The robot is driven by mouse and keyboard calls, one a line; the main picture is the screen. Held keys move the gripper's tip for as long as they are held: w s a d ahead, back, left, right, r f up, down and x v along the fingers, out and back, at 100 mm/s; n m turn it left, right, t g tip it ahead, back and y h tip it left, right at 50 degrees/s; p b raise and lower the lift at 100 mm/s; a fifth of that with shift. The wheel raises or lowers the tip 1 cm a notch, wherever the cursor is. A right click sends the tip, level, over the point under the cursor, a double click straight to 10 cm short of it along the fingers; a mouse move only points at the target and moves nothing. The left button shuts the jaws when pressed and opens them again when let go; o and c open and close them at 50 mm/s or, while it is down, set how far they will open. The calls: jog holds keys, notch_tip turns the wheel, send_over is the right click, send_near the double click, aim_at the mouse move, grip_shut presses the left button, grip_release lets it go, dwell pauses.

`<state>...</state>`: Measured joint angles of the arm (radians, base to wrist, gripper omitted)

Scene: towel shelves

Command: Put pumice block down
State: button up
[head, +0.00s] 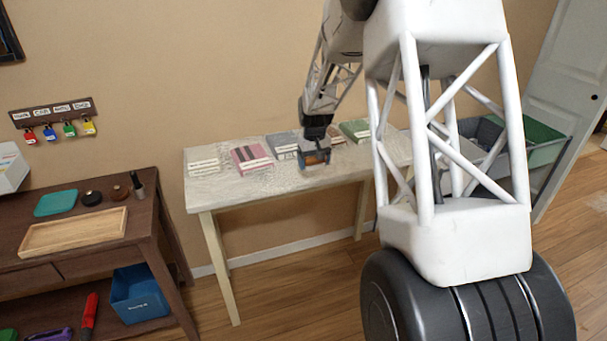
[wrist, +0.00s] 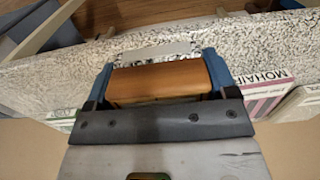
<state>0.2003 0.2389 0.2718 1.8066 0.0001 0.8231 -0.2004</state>
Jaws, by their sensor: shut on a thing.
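My gripper (wrist: 158,64) is shut on an orange-brown block, taken as the pumice block (wrist: 160,80), with one blue finger at each end of it. In the head view my gripper (head: 315,152) is over the middle of the pale speckled table (head: 225,190), and the block (head: 319,157) shows small between the fingers. I cannot tell whether the block touches the table top. A blank-looking pale strip (wrist: 152,51) lies on the table just beyond the block in the wrist view.
A pink-striped pack (head: 250,157), a grey pack (head: 281,142) and a green pack (head: 355,129) lie along the table, with white label strips near them. A dark wood table (head: 150,215) with a wooden tray (head: 75,234) stands left. A grey bin (head: 545,150) stands right.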

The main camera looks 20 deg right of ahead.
jog(key=s+a+f, duration=0.2)
jog(key=s+a, duration=0.1)
jog(key=s, duration=0.5)
jog(key=shift+s+a, duration=0.35)
jog(key=w+d, duration=0.1)
jog(key=w, duration=0.4)
jog(key=w+f, duration=0.1)
jog(key=w, duration=0.4)
jog(key=w+d, duration=0.1)
jog(key=w, duration=0.5)
jog(key=shift+d+f, duration=0.3)
jog(key=shift+d, duration=0.05)
jog(key=shift+s+f, duration=0.1)
jog(key=shift+f, duration=1.65)
jog(key=shift+f, duration=0.45)
